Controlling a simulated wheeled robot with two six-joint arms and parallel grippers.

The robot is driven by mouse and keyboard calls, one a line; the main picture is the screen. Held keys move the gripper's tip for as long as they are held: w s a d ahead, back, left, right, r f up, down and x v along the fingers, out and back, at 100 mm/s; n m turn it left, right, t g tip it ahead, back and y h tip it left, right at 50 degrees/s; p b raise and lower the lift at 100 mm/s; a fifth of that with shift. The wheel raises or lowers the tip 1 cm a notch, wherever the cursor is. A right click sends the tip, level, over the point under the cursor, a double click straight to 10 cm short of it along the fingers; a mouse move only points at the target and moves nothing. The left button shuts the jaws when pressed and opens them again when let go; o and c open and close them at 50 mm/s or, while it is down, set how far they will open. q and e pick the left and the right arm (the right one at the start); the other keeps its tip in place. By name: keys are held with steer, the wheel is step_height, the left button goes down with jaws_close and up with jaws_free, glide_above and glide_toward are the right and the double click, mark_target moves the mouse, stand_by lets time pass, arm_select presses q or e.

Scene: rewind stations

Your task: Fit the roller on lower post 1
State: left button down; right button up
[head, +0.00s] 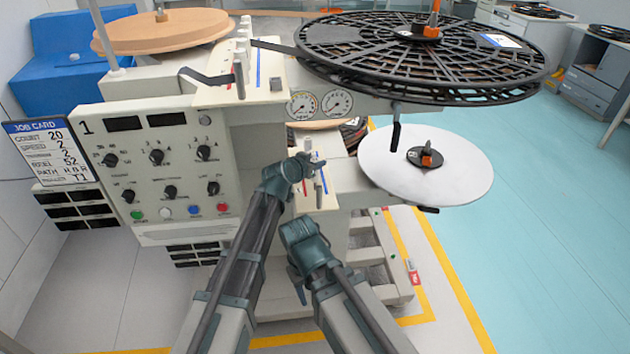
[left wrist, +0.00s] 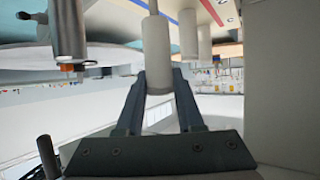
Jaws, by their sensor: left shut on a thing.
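The roller (left wrist: 157,62), a pale cylinder, sits between the two fingers of my left gripper (head: 312,165) in the left wrist view. The gripper is shut on it. A thin pin shows at the roller's upper end, close to the beige panel; whether the roller is around a post or only in line with one I cannot tell. In the head view my left gripper is at the lower beige panel (head: 325,198), which has red and blue lines, and hides most of the roller. Lower post 1 cannot be singled out. My right gripper (head: 296,280) is below, its fingers mostly hidden.
Other pale rollers (left wrist: 188,35) stand close beside the held one. A metal cylinder (left wrist: 67,30) is at the left. A white disc (head: 420,170) and a large black reel (head: 425,55) are right of the panels. The control panel (head: 160,165) is left.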

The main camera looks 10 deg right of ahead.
arm_select(q)
step_height(320, 180, down, 4)
steer(key=b, duration=0.3)
steer(key=shift+r, duration=0.2)
steer(key=shift+f+b, duration=0.1)
steer(key=shift+b, duration=0.25)
steer(key=shift+f, duration=0.15)
steer(key=c, duration=0.5)
jaws_free()
steer(key=shift+c, duration=0.2)
